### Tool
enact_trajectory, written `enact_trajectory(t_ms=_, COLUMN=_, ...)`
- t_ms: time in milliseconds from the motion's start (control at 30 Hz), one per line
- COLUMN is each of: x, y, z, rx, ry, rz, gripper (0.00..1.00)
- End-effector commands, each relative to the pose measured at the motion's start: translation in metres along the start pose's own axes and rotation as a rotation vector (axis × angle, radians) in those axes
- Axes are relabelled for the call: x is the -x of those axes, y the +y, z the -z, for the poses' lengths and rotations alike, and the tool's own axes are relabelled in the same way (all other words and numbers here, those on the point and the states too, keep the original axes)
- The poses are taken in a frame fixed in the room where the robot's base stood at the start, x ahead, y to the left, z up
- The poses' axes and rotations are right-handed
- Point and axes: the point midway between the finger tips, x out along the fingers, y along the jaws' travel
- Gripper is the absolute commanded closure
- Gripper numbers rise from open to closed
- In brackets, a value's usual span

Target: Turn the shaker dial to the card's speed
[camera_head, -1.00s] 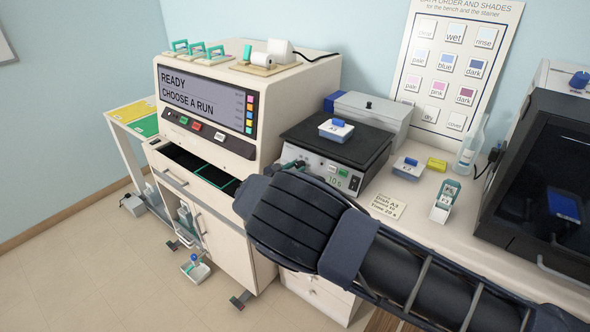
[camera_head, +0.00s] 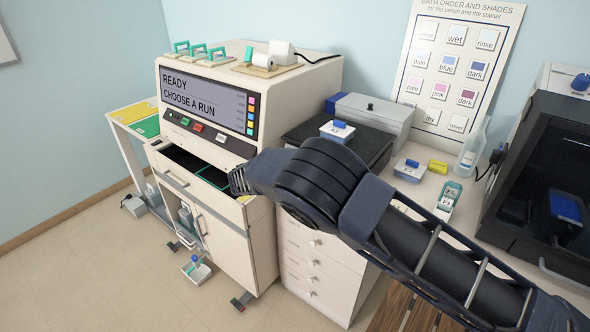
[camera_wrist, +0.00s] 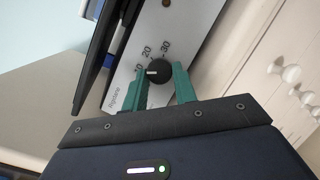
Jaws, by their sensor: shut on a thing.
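In the wrist view the black round shaker dial (camera_wrist: 155,71) is on the pale front panel (camera_wrist: 181,22), between the green fingers of my gripper (camera_wrist: 162,76), which is shut on it. The dial's white pointer line faces left, near the 10 mark; 20 and 30 also show around it. My arm hides the shaker's front and dial there. The speed card (camera_head: 399,206) is mostly hidden behind my arm, and its writing is unreadable now.
The stainer (camera_head: 205,142), with its screen and open drawer, stands left of the shaker. A second blue-topped dish (camera_head: 409,170), a yellow block (camera_head: 437,167) and a bottle (camera_head: 473,148) are on the bench. A dark hooded machine (camera_head: 540,180) is at right. White drawers (camera_head: 318,268) stand below.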

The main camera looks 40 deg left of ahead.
Motion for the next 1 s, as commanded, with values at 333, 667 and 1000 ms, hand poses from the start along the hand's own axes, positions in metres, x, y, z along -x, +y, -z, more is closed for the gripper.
enact_trajectory(t_ms=333, x=-0.0003, y=0.0009, z=-0.0001, rx=-0.049, ry=0.002, rz=0.019, gripper=0.95)
enact_trajectory(t_ms=667, x=-0.0002, y=0.0008, z=-0.0001, rx=-0.049, ry=0.002, rz=0.019, gripper=0.68)
enact_trajectory(t_ms=1000, x=0.0, y=0.0006, z=0.0, rx=-0.048, ry=0.002, rz=0.019, gripper=0.51)
